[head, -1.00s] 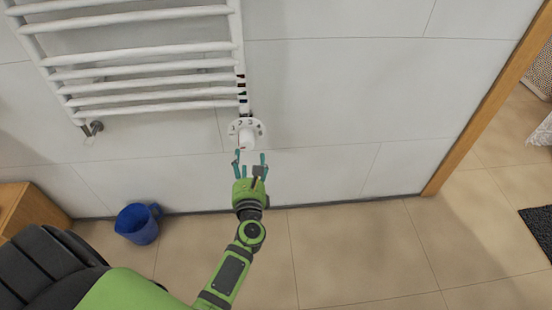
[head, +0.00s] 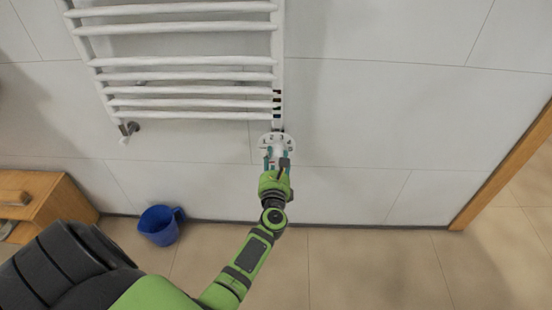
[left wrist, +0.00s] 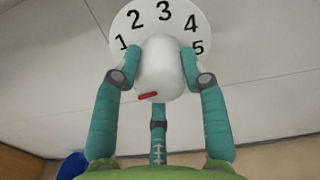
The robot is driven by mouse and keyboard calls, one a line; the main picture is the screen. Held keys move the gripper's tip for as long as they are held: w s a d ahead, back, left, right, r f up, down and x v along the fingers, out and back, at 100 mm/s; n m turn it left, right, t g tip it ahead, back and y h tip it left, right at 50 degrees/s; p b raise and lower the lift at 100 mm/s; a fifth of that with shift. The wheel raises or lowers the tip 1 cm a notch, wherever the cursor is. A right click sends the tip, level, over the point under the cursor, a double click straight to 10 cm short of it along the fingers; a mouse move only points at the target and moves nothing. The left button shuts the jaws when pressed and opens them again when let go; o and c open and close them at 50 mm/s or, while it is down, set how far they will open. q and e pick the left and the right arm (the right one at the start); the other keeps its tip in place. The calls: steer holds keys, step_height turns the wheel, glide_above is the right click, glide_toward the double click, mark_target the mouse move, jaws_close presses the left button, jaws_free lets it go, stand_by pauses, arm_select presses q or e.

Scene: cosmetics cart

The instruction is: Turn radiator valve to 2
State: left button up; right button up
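The radiator valve has a round white dial (head: 288,142) with black numbers. Its white knob (left wrist: 161,68) sticks out from the dial (left wrist: 124,30), and 1 to 5 show around it in the left wrist view. A red mark on the knob's near end points to the lower left in that view, away from the 2. My left gripper (head: 276,157) is at the knob from below. In the left wrist view its two side fingers (left wrist: 162,62) lie against both sides of the knob. A third finger shows below it. My right gripper is not in view.
A white towel radiator (head: 190,75) hangs on the tiled wall above the valve. A blue mug-like container (head: 158,226) stands on the floor at left, near a wooden cabinet (head: 50,200). A wooden door frame (head: 510,165) is at right. The floor right of my arm is clear.

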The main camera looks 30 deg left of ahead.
arm_select(q)
steer(key=shift+c, duration=0.8)
steer(key=shift+r+m, duration=0.1)
steer(key=shift+m, duration=0.2)
steer(key=shift+m+p, duration=0.3)
steer(key=shift+m, duration=0.8)
steer(key=m+p, duration=0.1)
steer(key=m, duration=0.3)
steer(key=shift+w+r, duration=0.1)
steer(key=m+p, duration=0.1)
steer(key=m, duration=0.3)
steer(key=m+p, duration=0.1)
steer(key=m, duration=0.3)
steer(key=shift+m, duration=0.4)
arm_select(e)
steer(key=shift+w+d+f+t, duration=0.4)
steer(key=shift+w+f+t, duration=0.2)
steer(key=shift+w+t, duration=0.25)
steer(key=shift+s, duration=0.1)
